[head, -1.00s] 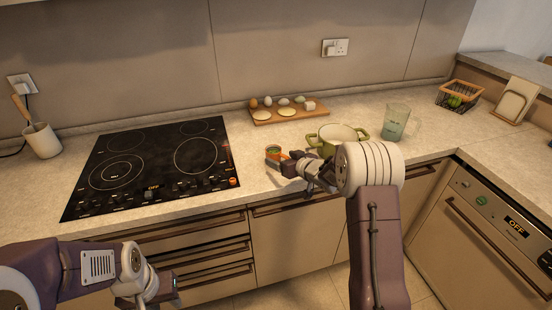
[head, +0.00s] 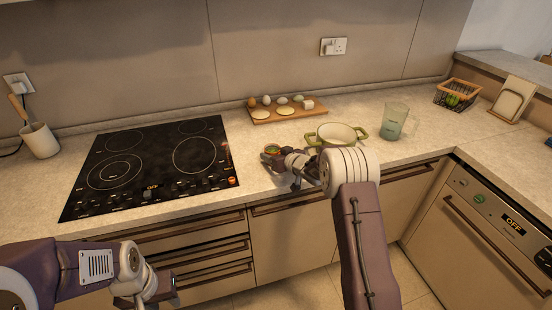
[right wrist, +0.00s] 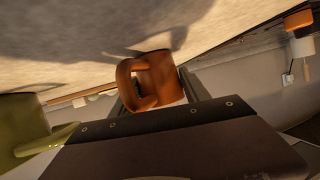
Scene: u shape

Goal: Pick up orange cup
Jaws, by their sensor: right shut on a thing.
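The orange cup (right wrist: 158,77) fills the middle of the right wrist view, its handle turned to the left. In the head view the cup (head: 271,149) shows only in part on the counter side by the hob, mostly hidden by my right gripper. My right gripper (head: 283,157) is shut on the cup, with a finger on either side of it in the right wrist view. My left gripper (head: 160,290) is low at the left in front of the drawers, away from the cup; its fingers are too unclear to tell open from shut.
A green-handled pot (head: 337,136) stands right of the cup, close to my right arm. A measuring jug (head: 394,121) is further right. A board (head: 289,112) with eggs and other food lies behind. The black hob (head: 150,165) is left. Counter between hob and cup is clear.

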